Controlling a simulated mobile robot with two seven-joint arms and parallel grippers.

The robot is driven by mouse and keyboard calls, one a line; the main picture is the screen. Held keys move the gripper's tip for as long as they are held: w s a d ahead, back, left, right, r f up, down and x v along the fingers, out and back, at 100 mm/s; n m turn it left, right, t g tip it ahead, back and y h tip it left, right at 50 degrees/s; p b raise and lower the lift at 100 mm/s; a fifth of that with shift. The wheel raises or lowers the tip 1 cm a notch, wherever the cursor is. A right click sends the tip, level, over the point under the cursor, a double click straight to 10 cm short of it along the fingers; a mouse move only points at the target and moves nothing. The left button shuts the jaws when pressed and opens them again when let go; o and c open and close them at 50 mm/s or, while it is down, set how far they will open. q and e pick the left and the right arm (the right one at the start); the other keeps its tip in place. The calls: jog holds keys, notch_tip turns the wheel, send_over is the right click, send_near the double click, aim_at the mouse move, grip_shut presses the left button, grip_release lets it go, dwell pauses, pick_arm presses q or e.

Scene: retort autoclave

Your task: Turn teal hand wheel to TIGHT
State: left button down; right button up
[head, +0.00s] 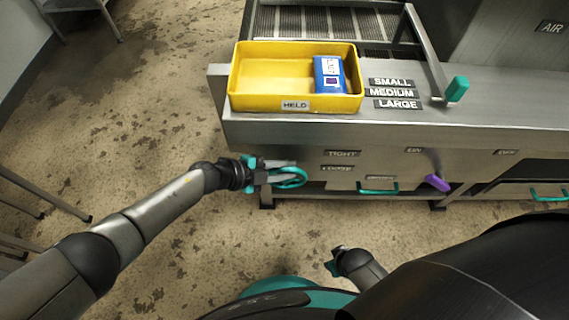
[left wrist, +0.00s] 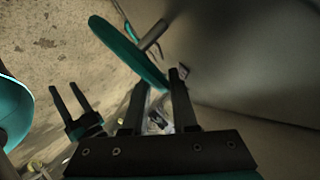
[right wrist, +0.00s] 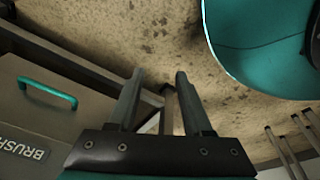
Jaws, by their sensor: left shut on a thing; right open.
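The teal hand wheel (head: 291,178) is on the front of the steel machine, near its left end. The TIGHT label (head: 343,153) is to the wheel's right, above a second label (head: 338,169) that seems to read LOOSE. My left gripper (head: 272,172) is shut on the wheel's rim from the left. In the left wrist view the teal wheel (left wrist: 128,52) shows nearly edge-on, with its rim between the fingertips (left wrist: 160,84). My right gripper (head: 334,262) is low in front of the machine. In the right wrist view its fingers (right wrist: 160,76) are apart and empty.
A yellow HELD tray (head: 237,90) with a blue box (head: 329,75) stands on the machine top. A purple lever (head: 437,183) and a teal drawer handle (head: 379,188) are right of the wheel. A teal-tipped lever (head: 457,89) stands above. Floor at left is mostly clear.

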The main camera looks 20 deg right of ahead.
pick_arm(q)
jog(key=shift+w+d+r+p, duration=0.2)
jog(key=shift+d+r+p, duration=0.25)
jog(key=shift+p, duration=0.25)
pick_arm(e)
jog(key=shift+s+d+f, duration=0.45)
jog(key=shift+s+d, duration=0.1)
jog(key=shift+s, duration=0.2)
jog(key=shift+s+d+f, duration=0.45)
jog(key=shift+s+d, duration=0.1)
jog(key=shift+s, duration=0.15)
pick_arm(q)
jog(key=c, duration=0.8)
grip_release()
jog(key=shift+s+d+f, duration=0.1)
jog(key=shift+f, duration=0.15)
jog(key=shift+s+f, duration=0.1)
jog(key=shift+a+y, duration=0.3)
pick_arm(e)
jog(key=shift+r, duration=0.1)
